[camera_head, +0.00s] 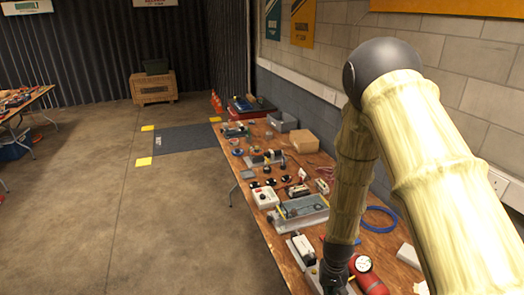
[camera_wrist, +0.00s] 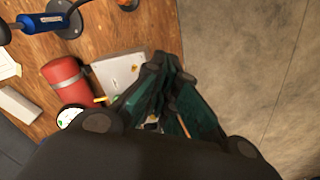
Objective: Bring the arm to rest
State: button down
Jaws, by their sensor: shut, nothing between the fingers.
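My arm comes in from the right of the head view and bends down at a dark elbow. My gripper (camera_wrist: 158,68) shows in the wrist view with its dark green fingers together and nothing between them. It is over the edge of a wooden workbench (camera_wrist: 118,33), by a light grey flat box (camera_wrist: 118,72). A red cylinder (camera_wrist: 65,80) is to the left of the fingers. In the head view the lower forearm ends at the bench's near end, beside the red cylinder (camera_head: 368,274); the fingertips are hard to make out there.
The bench (camera_head: 272,145) carries several devices, a grey-framed tray (camera_head: 302,210), a white box (camera_head: 265,197), a blue cable coil (camera_head: 380,219) and a cardboard box (camera_head: 304,141). A block wall runs along its right. Open concrete floor (camera_head: 150,225) is to the left.

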jog(key=s+d+f, duration=0.1)
jog(key=s+f, duration=0.3)
jog(key=s, duration=0.7)
jog(key=s+f+n, duration=0.1)
jog(key=s+f, duration=0.3)
jog(key=s, duration=0.7)
jog(key=s+d+f, duration=0.1)
jog(key=s+f, duration=0.2)
jog(key=s, duration=0.8)
notch_tip(320, 180, down, 16)
jog(key=b, duration=1.5)
jog(key=shift+w+r, duration=0.25)
jog(key=shift+w, duration=0.1)
